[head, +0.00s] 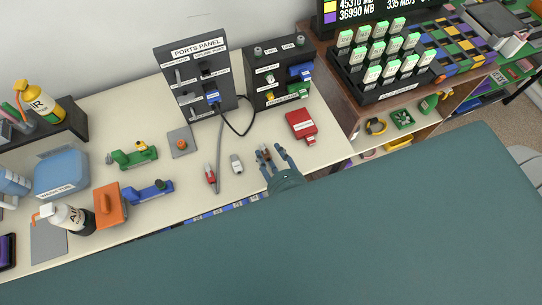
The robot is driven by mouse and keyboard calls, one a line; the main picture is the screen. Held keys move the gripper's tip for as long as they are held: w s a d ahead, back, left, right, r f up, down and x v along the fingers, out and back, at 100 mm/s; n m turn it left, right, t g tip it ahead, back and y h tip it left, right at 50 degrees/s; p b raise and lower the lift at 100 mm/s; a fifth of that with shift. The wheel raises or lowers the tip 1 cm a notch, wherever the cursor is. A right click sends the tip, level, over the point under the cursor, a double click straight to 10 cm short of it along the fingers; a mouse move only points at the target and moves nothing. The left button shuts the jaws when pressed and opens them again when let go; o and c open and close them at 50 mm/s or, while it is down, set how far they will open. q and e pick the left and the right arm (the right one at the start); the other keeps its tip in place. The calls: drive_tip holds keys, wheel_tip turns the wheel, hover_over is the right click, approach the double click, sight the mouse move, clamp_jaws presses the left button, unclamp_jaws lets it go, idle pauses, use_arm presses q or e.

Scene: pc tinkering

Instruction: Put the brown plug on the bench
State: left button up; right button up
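The small brown plug (266,153) is on or just above the cream bench (325,150), near its front edge. My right gripper (270,150) reaches over that edge, with its fingers spread on either side of the plug. The plug is nearer the left finger, with a gap toward the other. Whether it touches the bench is too small to tell. My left gripper is not in view.
A red-ended plug (210,174) and a white plug (237,164) lie to the left. A red box (300,124) lies to the right. The ports panel (196,78) and a second port box (278,76) stand behind, with a black cable looping between them.

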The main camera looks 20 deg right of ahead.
drive_tip(key=shift+s+r, duration=0.15)
drive_tip(key=shift+s, duration=0.2)
drive_tip(key=shift+w+d+f, duration=0.1)
drive_tip(key=shift+d+f, duration=0.05)
drive_tip(key=shift+f, duration=0.1)
idle(0.3)
drive_tip(key=shift+o, duration=0.2)
drive_tip(key=shift+o, duration=1.4)
drive_tip(key=shift+w+r, duration=0.1)
drive_tip(key=shift+r, duration=0.05)
drive_tip(key=shift+w+r, duration=0.25)
drive_tip(key=shift+r, duration=0.25)
